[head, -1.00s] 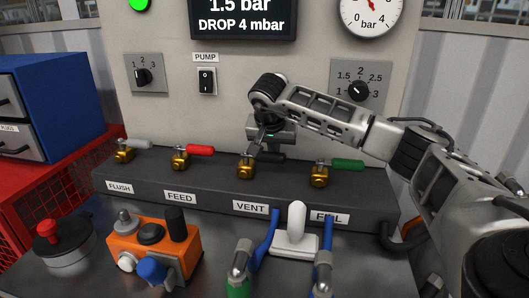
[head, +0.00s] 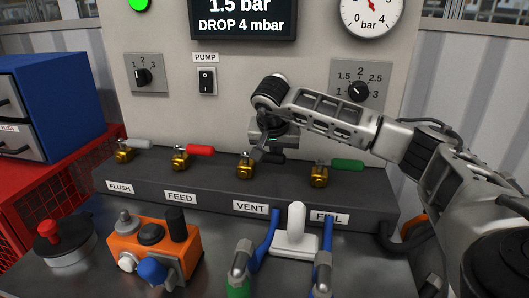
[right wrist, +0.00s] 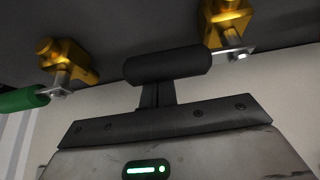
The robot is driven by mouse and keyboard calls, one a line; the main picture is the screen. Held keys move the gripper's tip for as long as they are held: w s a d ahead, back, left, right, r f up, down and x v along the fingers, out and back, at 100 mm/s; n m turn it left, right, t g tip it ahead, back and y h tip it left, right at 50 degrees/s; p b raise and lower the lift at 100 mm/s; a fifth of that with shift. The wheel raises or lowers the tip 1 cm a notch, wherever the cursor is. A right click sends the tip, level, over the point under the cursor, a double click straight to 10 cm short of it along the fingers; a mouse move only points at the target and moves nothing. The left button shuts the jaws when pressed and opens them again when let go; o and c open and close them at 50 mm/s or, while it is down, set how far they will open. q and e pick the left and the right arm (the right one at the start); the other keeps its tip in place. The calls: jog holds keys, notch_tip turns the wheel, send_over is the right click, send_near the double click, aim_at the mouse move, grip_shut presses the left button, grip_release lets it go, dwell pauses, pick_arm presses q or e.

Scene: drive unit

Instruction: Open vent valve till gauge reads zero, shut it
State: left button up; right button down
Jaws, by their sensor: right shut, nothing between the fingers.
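The vent valve (head: 246,168) is a brass body above the VENT label, with a black handle (right wrist: 168,65) that points right along the block in the head view, partly behind my gripper. My right gripper (right wrist: 155,95) is shut and empty. Its fingers are right at the black handle, which covers their tips in the right wrist view; I cannot tell whether they touch. The round gauge (head: 371,14) is cut by the top edge, and its exact reading is hard to tell. The display (head: 243,17) reads 1.5 bar and DROP 4 mbar. My left gripper is out of view.
The fill valve with its green handle (head: 347,164) is close on the right. The red feed handle (head: 201,150) and grey flush handle (head: 138,144) lie left.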

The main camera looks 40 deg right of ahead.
aim_at(276, 158)
jog(key=shift+s+a+f, duration=0.1)
jog(key=shift+s+a, duration=0.35)
jog(key=shift+s, duration=0.25)
jog(key=shift+a, duration=0.1)
jog(key=shift+s+a+p, duration=0.3)
jog(key=shift+s+a, duration=0.25)
jog(key=shift+a, duration=0.1)
jog(key=shift+s+a, duration=0.45)
jog(key=shift+a, duration=0.3)
